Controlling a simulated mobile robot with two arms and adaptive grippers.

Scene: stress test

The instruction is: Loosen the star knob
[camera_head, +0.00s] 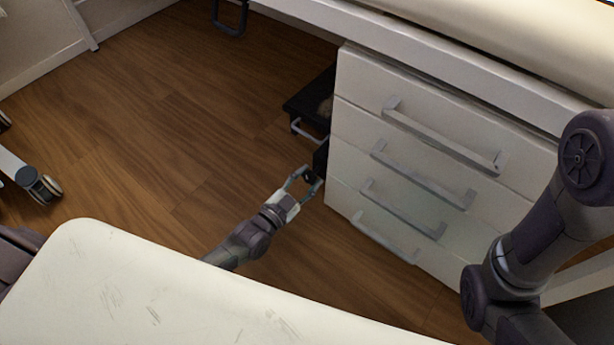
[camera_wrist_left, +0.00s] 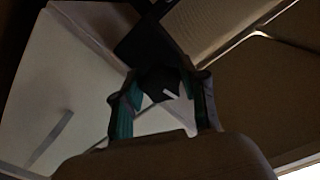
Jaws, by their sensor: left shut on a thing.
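My left gripper (camera_head: 306,181) is beside the left side of the white drawer cabinet, low down. In the left wrist view its fingers (camera_wrist_left: 161,92) are shut on a dark knob (camera_wrist_left: 158,80), the star knob. The knob's outline is dim there, and its star shape cannot be made out clearly. In the head view the knob is mostly hidden by the fingers, next to a black part (camera_head: 321,156) at the cabinet's edge. My right gripper is out of view; only my right arm shows at the right.
The white drawer cabinet (camera_head: 345,150) with several grey handles stands right of the gripper. A black shelf-like thing (camera_head: 308,105) is behind it. A scuffed cream surface (camera_head: 190,300) fills the lower front. Wooden floor (camera_head: 170,120) is open to the left; a caster (camera_head: 42,188) stands far left.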

